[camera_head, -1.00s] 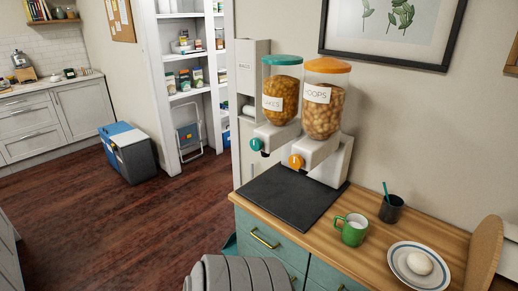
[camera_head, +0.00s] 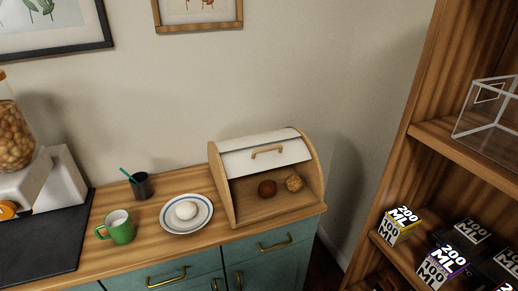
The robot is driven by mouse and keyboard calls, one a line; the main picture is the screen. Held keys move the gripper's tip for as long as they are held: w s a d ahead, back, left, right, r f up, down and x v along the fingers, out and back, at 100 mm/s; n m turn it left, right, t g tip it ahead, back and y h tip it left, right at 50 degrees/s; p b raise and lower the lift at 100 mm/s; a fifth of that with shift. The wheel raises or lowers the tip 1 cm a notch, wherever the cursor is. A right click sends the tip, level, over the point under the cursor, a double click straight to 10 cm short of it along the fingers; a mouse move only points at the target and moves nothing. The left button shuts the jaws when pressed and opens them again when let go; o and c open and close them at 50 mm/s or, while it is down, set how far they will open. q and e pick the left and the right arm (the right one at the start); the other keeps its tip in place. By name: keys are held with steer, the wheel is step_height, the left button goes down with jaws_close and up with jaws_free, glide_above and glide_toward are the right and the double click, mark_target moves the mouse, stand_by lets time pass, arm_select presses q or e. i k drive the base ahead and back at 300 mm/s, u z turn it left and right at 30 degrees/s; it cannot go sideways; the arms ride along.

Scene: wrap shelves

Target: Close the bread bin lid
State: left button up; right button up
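The wooden bread bin (camera_head: 234,199) stands at the right end of the counter in the head view. Its white lid (camera_head: 265,156) is rolled up over the top, with a wooden bar handle (camera_head: 268,151) on its front. The front of the bin is open below the lid. Neither of my grippers is in view.
A plate (camera_head: 186,222) with a white bun sits left of the bin. A green mug (camera_head: 119,227), a dark cup (camera_head: 141,186) and a cereal dispenser (camera_head: 52,182) stand further left. A wooden shelf (camera_head: 449,145) with labelled boxes rises at the right.

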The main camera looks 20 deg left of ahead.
mark_target(242, 163)
steer(key=z, duration=2.85)
steer(key=k, duration=0.9)
steer(key=u, duration=1.65)
